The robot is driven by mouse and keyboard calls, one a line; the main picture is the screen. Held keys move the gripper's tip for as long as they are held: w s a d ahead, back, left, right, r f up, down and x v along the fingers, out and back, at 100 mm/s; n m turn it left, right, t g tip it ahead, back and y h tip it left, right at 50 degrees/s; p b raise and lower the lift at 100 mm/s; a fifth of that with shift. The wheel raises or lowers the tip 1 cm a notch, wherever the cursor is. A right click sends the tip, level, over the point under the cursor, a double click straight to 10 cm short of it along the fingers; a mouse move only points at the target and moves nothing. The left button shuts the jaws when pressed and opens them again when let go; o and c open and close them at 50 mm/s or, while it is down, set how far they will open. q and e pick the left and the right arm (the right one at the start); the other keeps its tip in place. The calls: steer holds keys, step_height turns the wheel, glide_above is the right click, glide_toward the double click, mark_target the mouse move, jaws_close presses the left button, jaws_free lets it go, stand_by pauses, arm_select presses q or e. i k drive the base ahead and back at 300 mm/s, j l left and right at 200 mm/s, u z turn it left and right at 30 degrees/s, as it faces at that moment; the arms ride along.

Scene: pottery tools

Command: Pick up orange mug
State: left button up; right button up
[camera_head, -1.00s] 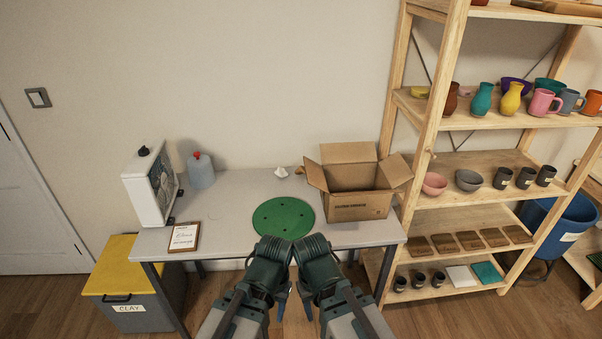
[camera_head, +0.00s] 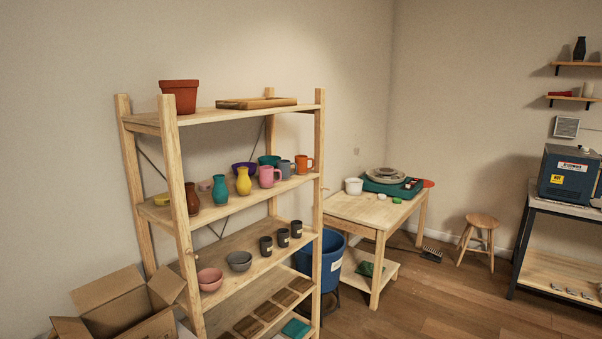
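The orange mug (camera_head: 303,164) stands upright at the right end of the shelf rack's second level from the top, close to the rack's front right post. A grey-blue mug (camera_head: 286,169) and a pink mug (camera_head: 268,176) stand to its left. The wooden shelf rack (camera_head: 243,203) fills the left half of the view. Neither of my grippers shows in the head view now.
An open cardboard box (camera_head: 108,292) is at the lower left. Vases and bowls share the mug's shelf. Right of the rack are a blue bin (camera_head: 331,262), a wooden table (camera_head: 372,212) with a pottery wheel, and a stool (camera_head: 481,231). Floor (camera_head: 430,300) at right is open.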

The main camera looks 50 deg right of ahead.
mark_target(301, 160)
steer(key=z, duration=1.6)
